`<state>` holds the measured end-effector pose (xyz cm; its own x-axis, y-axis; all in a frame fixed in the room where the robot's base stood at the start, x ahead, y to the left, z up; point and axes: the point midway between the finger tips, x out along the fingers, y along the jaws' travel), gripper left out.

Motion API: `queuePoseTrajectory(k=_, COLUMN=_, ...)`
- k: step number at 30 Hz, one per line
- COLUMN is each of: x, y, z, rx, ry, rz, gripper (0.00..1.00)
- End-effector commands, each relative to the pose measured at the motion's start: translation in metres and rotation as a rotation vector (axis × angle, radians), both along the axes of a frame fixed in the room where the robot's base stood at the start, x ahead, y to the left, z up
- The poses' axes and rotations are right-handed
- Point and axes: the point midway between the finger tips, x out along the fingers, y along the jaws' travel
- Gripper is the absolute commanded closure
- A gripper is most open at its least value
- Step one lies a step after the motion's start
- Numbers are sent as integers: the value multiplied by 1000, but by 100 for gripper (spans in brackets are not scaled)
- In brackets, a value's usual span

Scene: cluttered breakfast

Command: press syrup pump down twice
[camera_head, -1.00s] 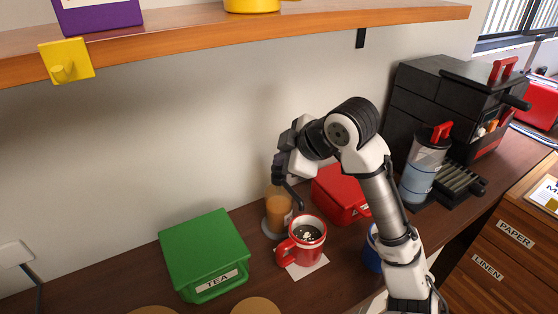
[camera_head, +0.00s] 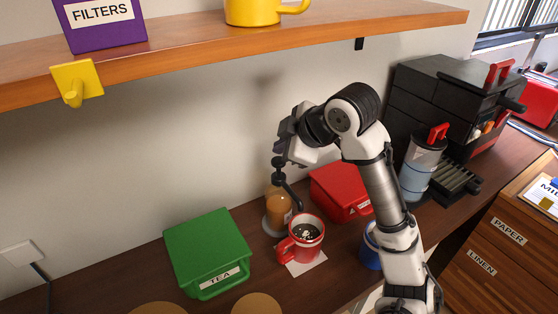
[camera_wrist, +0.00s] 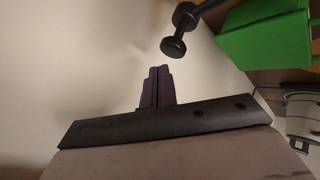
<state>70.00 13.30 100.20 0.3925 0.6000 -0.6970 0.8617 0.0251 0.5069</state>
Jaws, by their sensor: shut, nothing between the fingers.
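The syrup bottle (camera_head: 279,212) holds amber liquid and stands upright behind the red mug (camera_head: 303,236). Its black pump head (camera_head: 279,163) has a round knob and a spout that curves down toward the mug. The pump head also shows in the wrist view (camera_wrist: 173,47), beyond and to the right of my fingertips. My gripper (camera_head: 281,147) is shut and empty, just above the pump head in the head view. Its closed fingers show in the wrist view (camera_wrist: 159,72), apart from the pump in the picture. Whether they touch it is unclear in the head view.
A green tea box (camera_head: 208,250) stands left of the mug. A red box (camera_head: 341,190) stands right of the bottle. A blue mug (camera_head: 370,248) is partly behind my arm. The shelf (camera_head: 330,32) hangs above. A dark coffee machine (camera_head: 440,100) is at right.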

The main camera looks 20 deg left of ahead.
Motion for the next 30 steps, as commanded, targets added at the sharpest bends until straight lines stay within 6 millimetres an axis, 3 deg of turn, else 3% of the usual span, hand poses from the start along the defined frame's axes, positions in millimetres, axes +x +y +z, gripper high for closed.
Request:
queuePoseTrajectory(k=5, x=0, y=0, z=5, rx=0, ry=0, rz=0, gripper=100)
queuePoseTrajectory(k=21, x=0, y=0, z=58, rx=0, ry=0, rz=0, gripper=100)
queuePoseTrajectory(k=30, x=0, y=0, z=60, rx=0, ry=0, rz=0, gripper=100)
